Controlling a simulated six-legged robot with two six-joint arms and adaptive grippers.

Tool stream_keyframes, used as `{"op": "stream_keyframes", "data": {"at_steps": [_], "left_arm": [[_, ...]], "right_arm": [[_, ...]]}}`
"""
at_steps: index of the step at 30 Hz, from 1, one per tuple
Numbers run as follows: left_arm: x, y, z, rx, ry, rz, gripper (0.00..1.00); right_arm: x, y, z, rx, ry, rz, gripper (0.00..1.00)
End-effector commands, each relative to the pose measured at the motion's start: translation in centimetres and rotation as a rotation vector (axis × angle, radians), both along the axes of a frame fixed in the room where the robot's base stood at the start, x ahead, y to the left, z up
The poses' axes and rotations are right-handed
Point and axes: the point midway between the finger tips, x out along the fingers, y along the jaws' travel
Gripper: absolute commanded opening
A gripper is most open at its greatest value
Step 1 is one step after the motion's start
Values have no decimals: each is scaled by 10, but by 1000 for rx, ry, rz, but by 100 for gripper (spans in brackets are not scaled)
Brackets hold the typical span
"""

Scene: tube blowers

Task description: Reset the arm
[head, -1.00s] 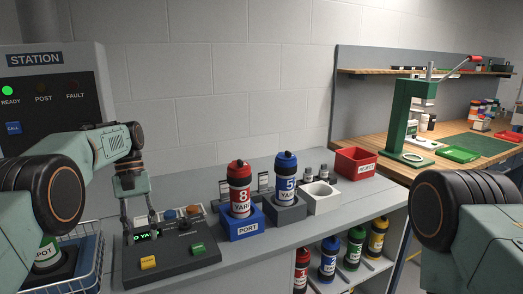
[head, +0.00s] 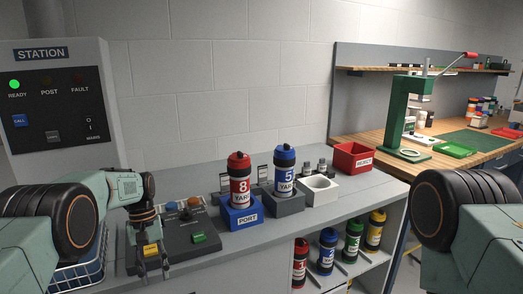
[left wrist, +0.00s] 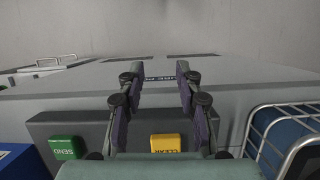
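My left arm comes in from the left in the head view. My left gripper (head: 153,272) hangs fingers down at the near edge of the dark control box (head: 185,245), in front of the yellow button (head: 151,250). In the left wrist view its two fingers (left wrist: 161,70) stand apart with nothing between them, and the yellow CLEAR button (left wrist: 165,143) shows between their bases. My right arm (head: 450,215) shows at the right edge of the head view; its gripper is out of frame.
A red carrier (head: 239,180) stands in the blue PORT block (head: 240,217), a blue carrier (head: 284,172) in the grey block (head: 285,205). A wire basket (head: 85,268) is left of the control box. The station panel (head: 60,100) shows a green READY light. A red bin (head: 353,157) stands farther right.

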Motion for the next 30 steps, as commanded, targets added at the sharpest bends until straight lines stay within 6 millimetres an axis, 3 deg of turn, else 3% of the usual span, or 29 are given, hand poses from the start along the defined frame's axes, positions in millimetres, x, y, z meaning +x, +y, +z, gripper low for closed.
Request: {"op": "stream_keyframes", "data": {"at_steps": [1, 6, 11, 15, 22, 30], "left_arm": [[-10, -3, -26, 3, 1, -9, 35], [-45, -10, -100, 22, -39, -47, 35], [-90, -16, -158, 38, -76, -86, 35], [-139, -22, -198, 52, -108, -126, 35], [-226, -30, -238, 68, -165, -200, 35], [-332, -38, -241, 76, -232, -290, 35]], "right_arm": [[0, 0, -5, 0, 0, 0, 51], [0, 0, -14, 0, 0, 0, 51], [0, 0, -23, 0, 0, 0, 51], [0, 0, -30, 0, 0, 0, 51], [0, 0, -42, 0, 1, 0, 51], [0, 0, -56, 0, 1, 0, 51]]}}
